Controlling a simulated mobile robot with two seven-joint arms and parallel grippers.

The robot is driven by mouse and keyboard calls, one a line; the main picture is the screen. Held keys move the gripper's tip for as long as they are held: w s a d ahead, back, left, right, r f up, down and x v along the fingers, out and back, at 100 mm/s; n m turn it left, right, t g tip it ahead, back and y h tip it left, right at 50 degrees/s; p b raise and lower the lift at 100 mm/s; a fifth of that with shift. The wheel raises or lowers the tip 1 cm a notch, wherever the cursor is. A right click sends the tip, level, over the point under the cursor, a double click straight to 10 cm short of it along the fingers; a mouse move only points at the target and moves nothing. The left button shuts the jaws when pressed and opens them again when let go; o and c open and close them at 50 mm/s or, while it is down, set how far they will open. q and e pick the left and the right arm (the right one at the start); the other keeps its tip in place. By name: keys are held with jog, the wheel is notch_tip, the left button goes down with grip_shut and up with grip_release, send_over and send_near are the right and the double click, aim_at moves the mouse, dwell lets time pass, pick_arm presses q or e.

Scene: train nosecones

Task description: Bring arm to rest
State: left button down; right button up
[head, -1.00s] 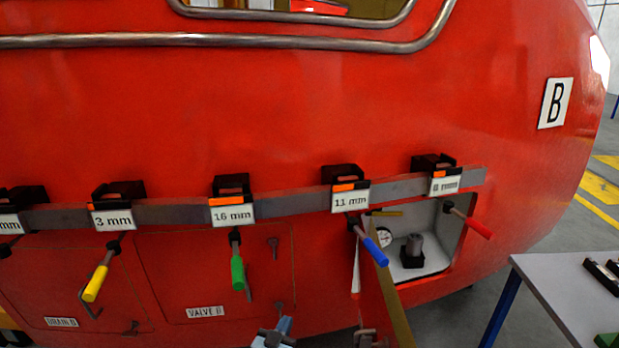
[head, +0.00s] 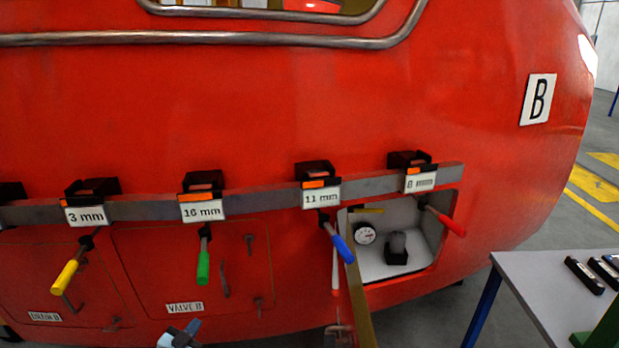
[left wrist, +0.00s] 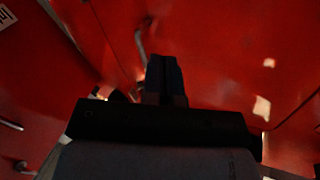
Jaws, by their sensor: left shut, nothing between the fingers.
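Only a small part of my left gripper (head: 186,330) shows at the bottom edge of the head view. It is low in front of the red train nose, below the "VALVE B" label (head: 185,308). In the left wrist view its two dark fingers (left wrist: 164,72) are together with nothing between them, and they point towards a red surface. Whether they touch it I cannot tell. My right gripper is in neither view.
An open compartment (head: 424,258) with a gauge (head: 365,234) is at the right, its door (head: 358,307) standing out. Coloured-handled tools, including a green one (head: 203,267), hang from a grey rail (head: 250,204). A table (head: 537,290) stands at lower right.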

pick_arm(q)
jog(key=a+r+m+y, duration=0.1)
jog(key=a+r+m, duration=0.1)
jog(key=a, duration=1.3)
jog(key=s+d+f+n+g, duration=0.1)
jog(key=s+d+f+g, duration=0.2)
jog(key=s, duration=0.9)
jog(key=s+d+g+y, duration=0.1)
jog(key=s+d+g, duration=0.1)
jog(key=s+d, duration=0.65)
jog(key=s+d+f+n+g, duration=0.1)
jog(key=s+d+f+g, duration=0.15)
jog(key=s, duration=1.25)
jog(key=w+d+r+n+t, duration=0.15)
jog(key=d+n, duration=0.35)
jog(key=d, duration=0.7)
notch_tip(320, 180, up, 12)
jog(key=p, duration=1.3)
jog(key=shift+s+a+f, duration=0.15)
jog(key=shift+f, duration=0.05)
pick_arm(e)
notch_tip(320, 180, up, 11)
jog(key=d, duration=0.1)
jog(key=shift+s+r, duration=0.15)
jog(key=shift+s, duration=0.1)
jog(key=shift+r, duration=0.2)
